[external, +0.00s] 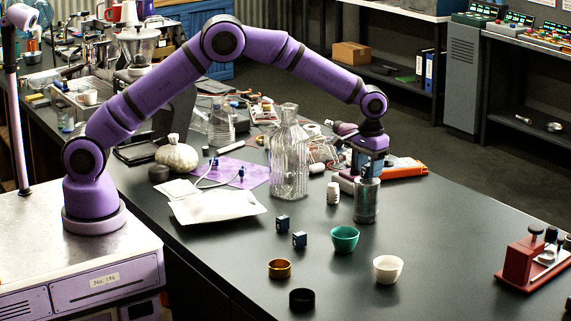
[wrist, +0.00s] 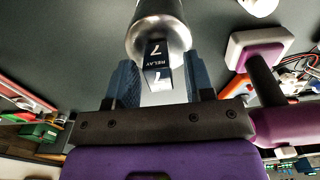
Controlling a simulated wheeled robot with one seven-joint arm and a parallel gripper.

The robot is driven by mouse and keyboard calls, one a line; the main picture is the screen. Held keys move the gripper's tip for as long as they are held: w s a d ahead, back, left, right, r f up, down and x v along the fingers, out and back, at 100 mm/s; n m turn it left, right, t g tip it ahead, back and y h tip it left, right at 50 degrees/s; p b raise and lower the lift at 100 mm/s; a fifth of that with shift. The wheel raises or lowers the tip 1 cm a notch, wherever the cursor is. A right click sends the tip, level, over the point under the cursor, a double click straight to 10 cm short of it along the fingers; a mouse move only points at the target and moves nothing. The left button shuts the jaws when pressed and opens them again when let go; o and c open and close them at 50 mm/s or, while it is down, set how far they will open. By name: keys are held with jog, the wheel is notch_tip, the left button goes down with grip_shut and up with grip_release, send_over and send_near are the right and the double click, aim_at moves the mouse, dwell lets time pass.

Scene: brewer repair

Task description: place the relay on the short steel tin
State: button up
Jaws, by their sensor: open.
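The relay (wrist: 157,52), a small dark blue block with white "RELAY 7" lettering, appears to rest on the top end of the steel tin (wrist: 158,18) in the wrist view. My gripper (wrist: 160,78) is open, with one blue finger on each side of the relay and a gap showing on both sides. In the external view the steel tin (external: 367,205) is an upright grey metal cylinder on the dark table. My gripper (external: 367,170) points down right over its top, and the fingers mostly hide the relay there.
A white ribbed piece (external: 333,193) and a clear glass bottle (external: 289,155) stand left of the tin. Two blue blocks (external: 283,222), a green cup (external: 344,239) and a white cup (external: 388,268) are in front. An orange tool (external: 400,168) lies behind.

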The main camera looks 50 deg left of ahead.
notch_tip(320, 180, up, 11)
jog(key=s+a+r+t, duration=0.1)
jog(key=s+a+r, duration=0.85)
jog(key=a, duration=0.25)
jog(key=s+a+r+t, duration=0.1)
jog(key=s+a+r, duration=0.7)
jog(key=a+r, duration=0.3)
jog(key=s+a+f+t, duration=0.1)
jog(key=s+a, duration=0.3)
jog(key=s, duration=0.5)
jog(key=s+a+f+t, duration=0.1)
jog(key=s+a+f, duration=0.3)
jog(key=s, duration=0.5)
jog(key=s+a+f+t, duration=0.1)
jog(key=s+a, duration=0.4)
jog(key=s, duration=0.5)
jog(key=shift+a+f, duration=0.3)
jog(key=shift+f, duration=0.45)
